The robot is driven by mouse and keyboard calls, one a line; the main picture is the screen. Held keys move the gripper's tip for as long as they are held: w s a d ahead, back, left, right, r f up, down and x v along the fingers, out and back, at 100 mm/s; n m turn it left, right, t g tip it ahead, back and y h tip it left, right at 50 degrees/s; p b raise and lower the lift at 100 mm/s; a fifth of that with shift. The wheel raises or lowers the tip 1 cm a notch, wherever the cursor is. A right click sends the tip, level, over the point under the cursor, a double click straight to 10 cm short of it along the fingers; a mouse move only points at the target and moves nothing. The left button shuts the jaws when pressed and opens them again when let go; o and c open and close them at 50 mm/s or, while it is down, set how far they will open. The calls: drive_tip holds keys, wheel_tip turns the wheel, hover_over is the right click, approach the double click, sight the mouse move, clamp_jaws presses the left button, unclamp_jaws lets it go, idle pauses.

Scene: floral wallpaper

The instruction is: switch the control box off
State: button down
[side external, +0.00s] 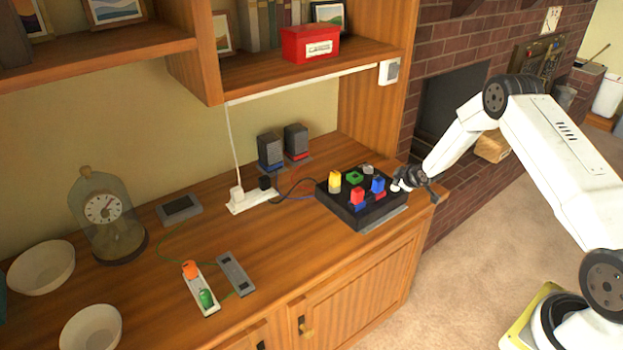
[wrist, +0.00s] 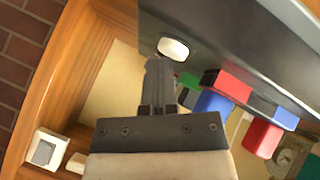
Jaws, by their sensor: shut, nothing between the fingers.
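The control box (side external: 350,214) is a black box on the right end of the wooden cabinet top. It carries a yellow (side external: 335,181), a green (side external: 355,177), a red (side external: 357,195) and a blue piece (side external: 378,184), plus a small grey one (side external: 367,169). My gripper (side external: 399,186) is at the right side of the box, low and close to it. In the wrist view my gripper (wrist: 159,68) is shut and empty. Its fingertips lie just below a pale oval button (wrist: 173,49) on the box's dark face (wrist: 225,30). I cannot tell whether they touch it.
A power strip (side external: 252,201) with cables lies left of the box, with two dark speaker-like devices (side external: 270,152) behind. A red box (side external: 310,44) sits on the shelf above. A glass-domed clock (side external: 106,212) and bowls (side external: 42,268) stand further left. The cabinet's right edge is close.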

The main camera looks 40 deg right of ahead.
drive_tip(key=shift+r, duration=0.8)
drive_tip(key=shift+r, duration=0.1)
drive_tip(key=shift+r, duration=2.4)
drive_tip(key=shift+r, duration=0.1)
